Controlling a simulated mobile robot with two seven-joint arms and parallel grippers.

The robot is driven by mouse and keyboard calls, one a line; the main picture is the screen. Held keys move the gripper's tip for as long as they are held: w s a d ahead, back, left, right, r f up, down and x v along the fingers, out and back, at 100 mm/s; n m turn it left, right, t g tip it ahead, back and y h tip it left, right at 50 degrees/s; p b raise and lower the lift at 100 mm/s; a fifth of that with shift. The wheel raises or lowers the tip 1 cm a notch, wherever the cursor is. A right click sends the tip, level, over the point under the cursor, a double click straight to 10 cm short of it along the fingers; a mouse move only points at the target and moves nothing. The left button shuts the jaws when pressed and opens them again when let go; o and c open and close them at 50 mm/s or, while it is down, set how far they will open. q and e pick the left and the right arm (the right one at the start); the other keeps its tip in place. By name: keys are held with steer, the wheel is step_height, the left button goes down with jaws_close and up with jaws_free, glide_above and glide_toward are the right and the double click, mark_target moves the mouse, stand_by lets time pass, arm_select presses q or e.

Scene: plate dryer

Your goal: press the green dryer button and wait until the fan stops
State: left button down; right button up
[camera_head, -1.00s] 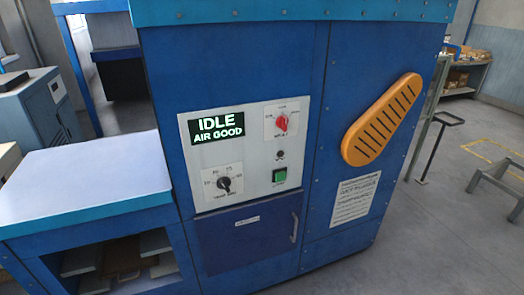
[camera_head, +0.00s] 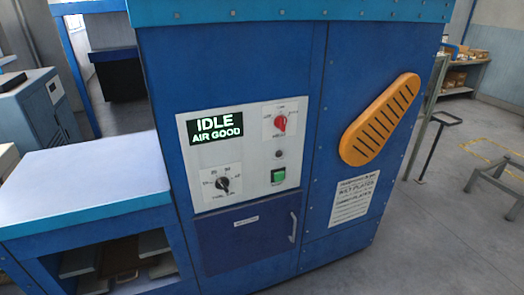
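The green dryer button (camera_head: 278,175) sits in a dark square mount at the lower right of the white control panel (camera_head: 252,185). The panel is on the front of the blue dryer cabinet (camera_head: 235,70). A display (camera_head: 215,126) on the panel reads "IDLE" and "AIR GOOD". A red knob (camera_head: 280,123) is at the upper right, with a small dark round part (camera_head: 279,154) below it. A black dial (camera_head: 222,185) is at the lower left. Neither of my grippers is in view, and nothing touches the button.
A blue drawer or flap (camera_head: 248,238) with a handle is below the panel. An orange slotted cover (camera_head: 380,120) sticks out at the right, above a white notice (camera_head: 354,199). A side table (camera_head: 80,180) adjoins at the left. Open floor (camera_head: 445,235) lies at the right.

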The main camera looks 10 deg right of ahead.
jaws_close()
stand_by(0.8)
